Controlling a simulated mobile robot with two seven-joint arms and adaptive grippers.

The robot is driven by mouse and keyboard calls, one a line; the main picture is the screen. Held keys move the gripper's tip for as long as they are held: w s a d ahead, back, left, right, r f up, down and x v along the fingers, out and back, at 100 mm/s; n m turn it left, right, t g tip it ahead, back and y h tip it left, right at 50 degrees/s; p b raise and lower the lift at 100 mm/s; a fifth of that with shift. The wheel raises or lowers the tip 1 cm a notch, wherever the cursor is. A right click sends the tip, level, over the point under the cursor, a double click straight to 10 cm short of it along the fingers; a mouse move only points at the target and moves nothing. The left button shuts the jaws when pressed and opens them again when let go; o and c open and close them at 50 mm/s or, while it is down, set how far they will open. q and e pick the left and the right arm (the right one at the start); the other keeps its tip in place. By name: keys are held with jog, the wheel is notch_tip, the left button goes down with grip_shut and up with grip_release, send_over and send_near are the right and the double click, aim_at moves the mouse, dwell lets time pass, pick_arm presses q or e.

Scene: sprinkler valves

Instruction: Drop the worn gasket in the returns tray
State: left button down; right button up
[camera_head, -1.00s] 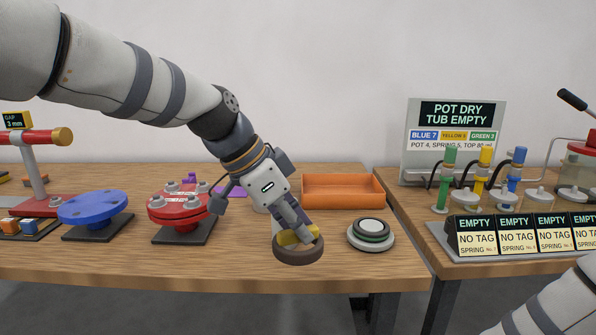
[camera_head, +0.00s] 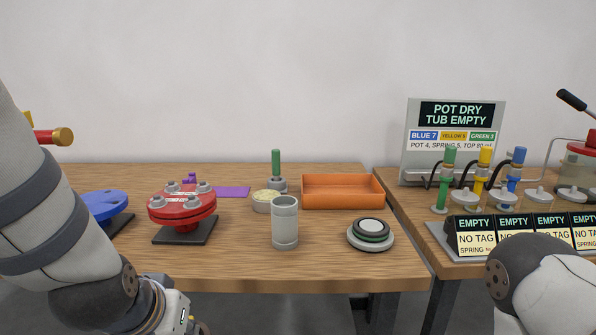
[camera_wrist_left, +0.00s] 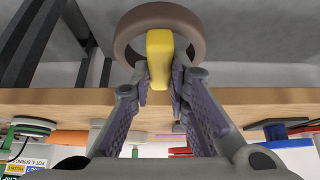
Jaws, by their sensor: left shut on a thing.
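A brown ring (camera_wrist_left: 120,38), which looks like the worn gasket, shows in the left wrist view with a yellow tab (camera_wrist_left: 160,50) on it. My left gripper (camera_wrist_left: 160,78) is shut on the yellow tab, and the ring is held off the table, over the grey floor in front of the table edge. In the head view my left wrist is at the bottom left; its fingers and the ring are out of frame there. An orange tray (camera_head: 343,205), likely the returns tray, stands empty at the table's back right. My right gripper is not in view.
A grey upright cylinder (camera_head: 285,224) stands in front of the tray's left end. A round grey-green stack (camera_head: 371,236) sits right of it. A red flange (camera_head: 181,207) and a blue flange (camera_head: 104,205) are left. A second table with valves stands right.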

pick_arm(q)
jog(key=shift+r, duration=2.5)
jog(key=shift+f, duration=0.1)
